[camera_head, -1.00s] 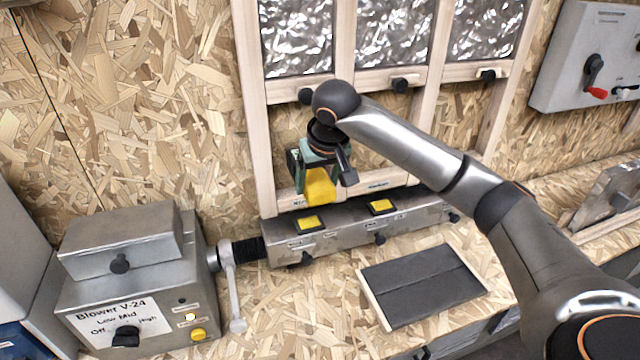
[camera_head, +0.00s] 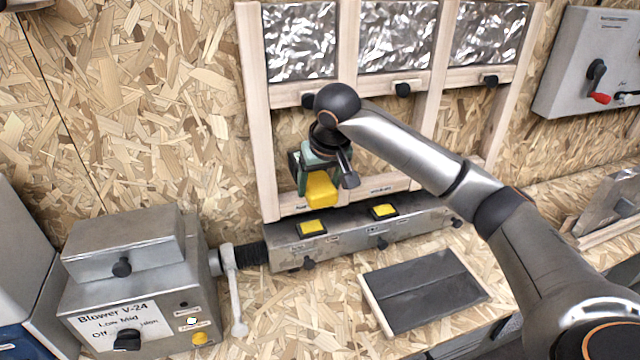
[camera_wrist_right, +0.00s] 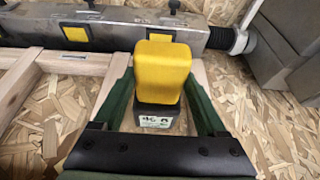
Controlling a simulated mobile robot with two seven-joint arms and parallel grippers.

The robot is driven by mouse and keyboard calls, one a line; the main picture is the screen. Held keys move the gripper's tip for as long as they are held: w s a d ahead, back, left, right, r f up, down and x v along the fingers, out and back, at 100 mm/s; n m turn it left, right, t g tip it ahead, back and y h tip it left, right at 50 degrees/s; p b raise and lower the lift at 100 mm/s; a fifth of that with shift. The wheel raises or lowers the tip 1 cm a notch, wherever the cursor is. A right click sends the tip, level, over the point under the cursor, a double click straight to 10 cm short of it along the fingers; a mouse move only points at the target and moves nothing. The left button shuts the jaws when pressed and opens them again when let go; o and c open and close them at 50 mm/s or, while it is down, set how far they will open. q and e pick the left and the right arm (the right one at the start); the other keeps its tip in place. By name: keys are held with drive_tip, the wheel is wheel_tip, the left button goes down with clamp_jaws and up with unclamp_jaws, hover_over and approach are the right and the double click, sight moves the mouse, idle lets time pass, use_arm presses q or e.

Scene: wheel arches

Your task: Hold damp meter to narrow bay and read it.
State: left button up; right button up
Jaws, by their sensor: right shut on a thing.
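The yellow damp meter (camera_head: 322,190) is held in my right gripper (camera_head: 318,168) in front of the lower left bay of the wooden frame (camera_head: 265,150). In the right wrist view the meter (camera_wrist_right: 166,72) sits between the two green fingers of the gripper (camera_wrist_right: 165,105), which is shut on it. Its small pale display (camera_wrist_right: 156,122) shows dark characters that I cannot read surely. Whether the meter touches the wall board is hidden. The bays lie between upright studs; labels on the bottom rail are too small to read, so I cannot tell which is named narrow.
A grey metal duct (camera_head: 350,240) with yellow-topped switches (camera_head: 312,227) runs below the frame. The blower box (camera_head: 130,290) with its lever stands at the left. A dark panel (camera_head: 425,290) lies on the bench. Foil panels (camera_head: 300,45) fill the upper bays. A grey control box (camera_head: 590,60) hangs right.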

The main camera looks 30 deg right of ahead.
drive_tip(key=shift+w+r, duration=0.1)
idle(0.6)
drive_tip(key=shift+s+a, duration=0.1)
drive_tip(key=shift+s, duration=0.35)
drive_tip(key=s+a, duration=0.2)
drive_tip(key=s, duration=0.6)
drive_tip(key=shift+s, duration=0.4)
